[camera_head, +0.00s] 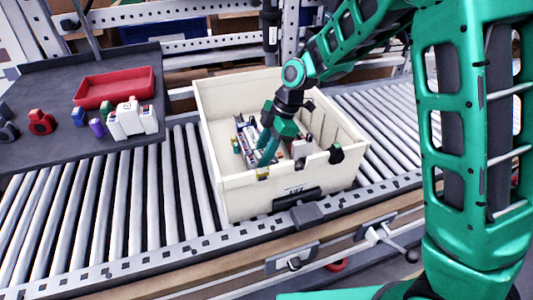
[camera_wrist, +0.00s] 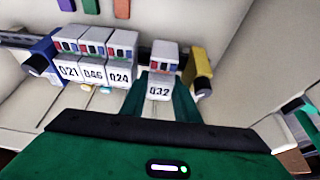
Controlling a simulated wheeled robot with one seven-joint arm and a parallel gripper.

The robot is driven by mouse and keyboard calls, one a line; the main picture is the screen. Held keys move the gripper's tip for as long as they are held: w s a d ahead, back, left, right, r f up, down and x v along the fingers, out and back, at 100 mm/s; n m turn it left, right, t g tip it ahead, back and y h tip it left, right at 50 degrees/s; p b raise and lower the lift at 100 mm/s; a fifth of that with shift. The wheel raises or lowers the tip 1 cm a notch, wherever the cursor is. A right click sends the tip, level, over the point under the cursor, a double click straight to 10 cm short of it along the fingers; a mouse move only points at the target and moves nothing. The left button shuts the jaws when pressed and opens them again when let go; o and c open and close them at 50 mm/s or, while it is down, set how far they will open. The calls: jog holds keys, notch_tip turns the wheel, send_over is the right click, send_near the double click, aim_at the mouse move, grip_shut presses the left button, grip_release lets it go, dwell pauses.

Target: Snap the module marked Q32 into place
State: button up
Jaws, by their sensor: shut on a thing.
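The module marked Q32 (camera_wrist: 160,89) is a small white block with red and blue parts on top, in the upper middle of the wrist view. My gripper (camera_wrist: 161,106) is shut on it, with a green finger on each side. It is in line with a row of modules marked Q21 (camera_wrist: 69,70), Q46 (camera_wrist: 93,72) and Q24 (camera_wrist: 119,74), with a gap between Q24 and Q32. A dark rail (camera_wrist: 145,52) shows behind the row. Whether Q32 is seated on the rail cannot be told. In the head view my gripper (camera_head: 268,150) reaches down inside the cream box (camera_head: 240,185), and Q32 is hidden there.
A yellow and black block (camera_wrist: 199,75) stands just right of Q32, and a blue one (camera_wrist: 42,56) stands left of the row. The box walls surround my gripper. The box sits on a roller conveyor (camera_head: 110,200). A dark table with a red tray (camera_head: 115,87) and white modules (camera_head: 132,118) is at left.

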jog(key=shift+f, duration=0.75)
dwell(1.3)
jog(key=o, duration=1.3)
jog(key=shift+c, duration=0.2)
jog(key=shift+w, duration=0.1)
jog(key=shift+r, duration=0.1)
jog(key=v, duration=1)
jog(key=shift+d+r, duration=0.2)
jog(key=shift+d, duration=0.05)
